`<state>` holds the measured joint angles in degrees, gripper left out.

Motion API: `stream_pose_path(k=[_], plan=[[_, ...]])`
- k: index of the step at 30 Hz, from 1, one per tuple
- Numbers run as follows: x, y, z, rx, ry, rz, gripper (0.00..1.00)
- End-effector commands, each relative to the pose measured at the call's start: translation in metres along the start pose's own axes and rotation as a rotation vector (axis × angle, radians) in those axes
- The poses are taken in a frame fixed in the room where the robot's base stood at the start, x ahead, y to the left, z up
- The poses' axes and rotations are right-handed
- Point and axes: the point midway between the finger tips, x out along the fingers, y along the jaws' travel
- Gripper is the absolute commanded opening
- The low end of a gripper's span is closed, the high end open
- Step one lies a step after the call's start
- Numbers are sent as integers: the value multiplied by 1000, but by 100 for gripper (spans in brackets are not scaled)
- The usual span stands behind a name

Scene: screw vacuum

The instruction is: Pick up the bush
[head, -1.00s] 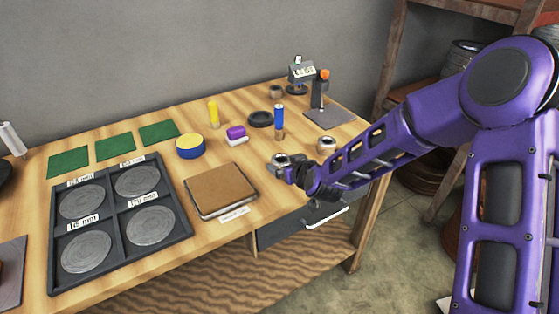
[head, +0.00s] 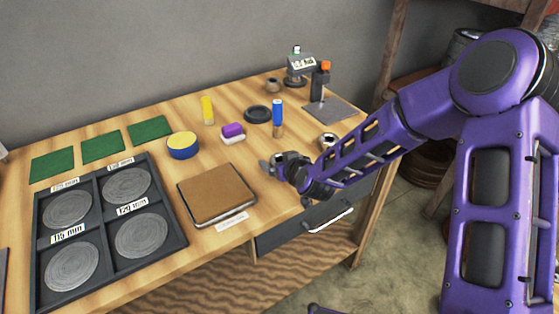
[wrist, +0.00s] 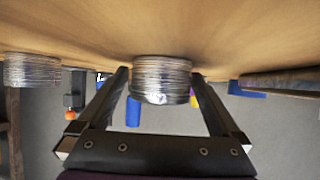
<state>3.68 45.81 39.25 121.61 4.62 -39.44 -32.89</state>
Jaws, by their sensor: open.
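In the wrist view, which appears upside down, a short silvery ridged metal cylinder that looks like the bush (wrist: 162,77) stands on the wooden table. My gripper (wrist: 160,92) is open, with one dark finger on each side of it; it sits near the fingertips, with narrow gaps at its sides. In the head view my gripper (head: 276,163) is low over the table's front right part. There the bush is largely hidden by the gripper. A second metal ring (head: 328,140) stands to the right of my gripper; a similar ring shows at the wrist view's left (wrist: 32,70).
A brown pad (head: 217,193) lies left of my gripper. Behind it stand a blue cylinder (head: 277,112), a purple-and-white block (head: 232,132) and a black ring (head: 257,114). A dark tray (head: 177,228) with several metal discs fills the left. A drawer (head: 285,236) is below.

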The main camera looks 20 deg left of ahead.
Motion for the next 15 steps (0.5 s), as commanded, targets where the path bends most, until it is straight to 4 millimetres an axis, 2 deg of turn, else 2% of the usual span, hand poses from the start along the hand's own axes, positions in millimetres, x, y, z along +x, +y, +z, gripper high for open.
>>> stream_pose_path(k=[5,15], plan=[[0,0,0,0,0,0,100],[0,0,0,0,0,0,39]])
